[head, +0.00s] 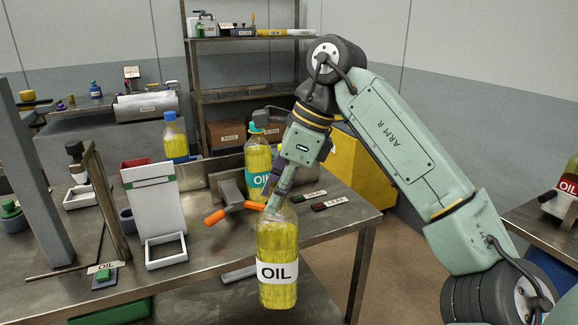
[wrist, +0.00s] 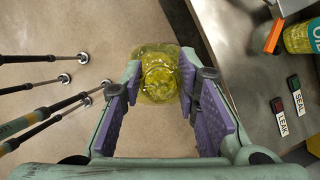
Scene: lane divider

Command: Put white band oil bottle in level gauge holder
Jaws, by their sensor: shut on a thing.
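The white band oil bottle (head: 277,262), clear with yellow oil and an OIL label, hangs roughly upright below my gripper (head: 277,200). My gripper is shut on its upper part; the fingers hide the top. In the wrist view the bottle (wrist: 158,72) sits between the purple finger pads of my gripper (wrist: 158,95), with floor beneath it, beside the table edge. A white upright panel with a green strip (head: 153,205) stands on the table to the left, with a square white open frame (head: 166,251) at its foot. It looks like the level gauge holder, apart from the bottle.
A teal band oil bottle (head: 258,165) and an orange-handled clamp (head: 228,212) are behind the held bottle. LEAK and SEAL tags (head: 328,203) lie near the table's right edge. A blue band bottle (head: 176,138) stands farther back. Dark posts (head: 105,190) rise left of the panel.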

